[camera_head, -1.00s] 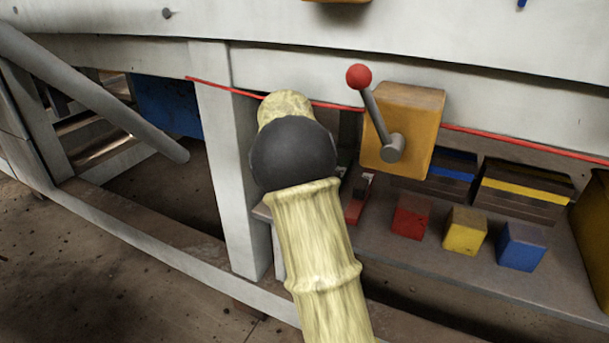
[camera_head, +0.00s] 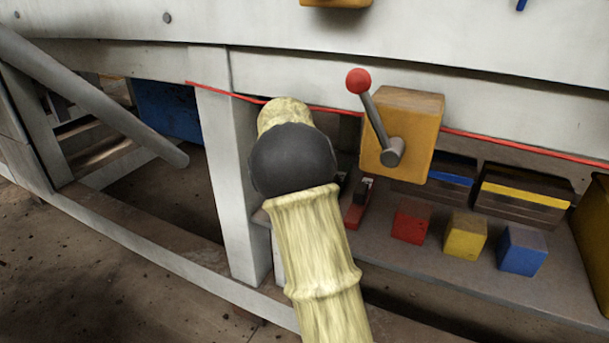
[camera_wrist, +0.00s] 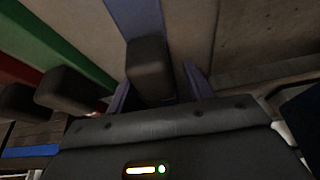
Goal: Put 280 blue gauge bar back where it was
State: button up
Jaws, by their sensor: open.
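In the wrist view a blue bar (camera_wrist: 136,16) runs down from the top edge and ends in a black grip block (camera_wrist: 150,68). My gripper (camera_wrist: 158,84) is open, with one bluish finger on each side of that black block. I cannot tell whether the fingers touch it. No number can be read on the bar. In the head view my arm hides the gripper and the blue bar.
A green bar (camera_wrist: 55,48) and a red bar (camera_wrist: 18,75) lie left of the blue one. In the head view, red (camera_head: 410,220), yellow (camera_head: 464,234) and blue (camera_head: 521,250) cubes stand on the shelf, below a yellow box (camera_head: 402,130) with a red-knobbed lever (camera_head: 358,81).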

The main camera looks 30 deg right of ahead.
jog(key=shift+f+b, duration=0.15)
jog(key=shift+b, duration=0.35)
jog(key=p+v, duration=0.2)
jog(key=shift+r, duration=0.4)
jog(key=r+p, duration=0.2)
jog(key=p, duration=0.1)
jog(key=r+p, duration=0.1)
jog(key=shift+s+a+r+p, duration=0.1)
jog(key=shift+s+r+p, duration=0.2)
jog(key=shift+r+p, duration=0.05)
jog(key=shift+s+a+r+p, duration=0.1)
jog(key=shift+r+p, duration=0.15)
jog(key=shift+r, duration=0.05)
jog(key=shift+s+a+r+p, duration=0.1)
jog(key=shift+a+r+p, duration=0.1)
jog(key=shift+r, duration=0.1)
